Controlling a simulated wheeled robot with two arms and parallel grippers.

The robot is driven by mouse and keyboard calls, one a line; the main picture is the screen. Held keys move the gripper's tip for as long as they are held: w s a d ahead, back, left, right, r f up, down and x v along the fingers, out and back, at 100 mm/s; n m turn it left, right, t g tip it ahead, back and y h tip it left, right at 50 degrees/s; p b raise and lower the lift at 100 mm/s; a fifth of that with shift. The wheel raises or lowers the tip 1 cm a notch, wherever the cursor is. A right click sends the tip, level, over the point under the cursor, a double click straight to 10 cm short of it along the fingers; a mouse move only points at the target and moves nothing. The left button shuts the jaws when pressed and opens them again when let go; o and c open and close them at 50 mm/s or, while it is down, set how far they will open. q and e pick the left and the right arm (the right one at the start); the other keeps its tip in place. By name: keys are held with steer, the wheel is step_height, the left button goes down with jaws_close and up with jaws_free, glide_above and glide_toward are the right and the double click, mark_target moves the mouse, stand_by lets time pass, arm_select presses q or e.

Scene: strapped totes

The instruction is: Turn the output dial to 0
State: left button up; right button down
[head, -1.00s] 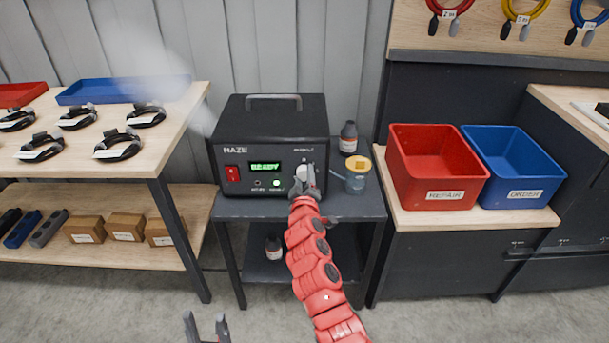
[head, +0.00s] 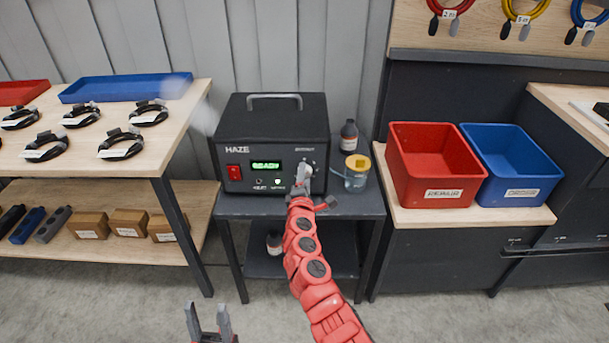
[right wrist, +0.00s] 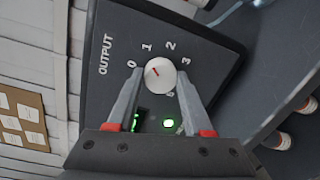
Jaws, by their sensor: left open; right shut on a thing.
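The black haze machine (head: 268,115) stands on a small dark table, its green display reading READY. The mark points up-left in the right wrist view, roughly between 0 and 1. My right gripper (right wrist: 158,82) is shut on the dial, one finger on each side. My left gripper (head: 209,318) is open and empty, low over the floor.
A jar with a yellow lid (head: 357,172) and a dark bottle (head: 348,136) stand right of the machine. A red power switch (head: 234,172) is on its front left. Red (head: 443,193) and blue (head: 520,192) bins stand further right. A cable workbench (head: 155,160) is at left.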

steer(key=n, duration=0.7)
steer(key=shift+f+n+t+p, duration=0.1)
steer(key=shift+n+t+p, duration=0.2)
steer(key=shift+p, duration=0.1)
steer(key=shift+n, duration=0.3)
steer(key=shift+c, duration=1.5)
jaws_free()
steer(key=shift+s, duration=0.1)
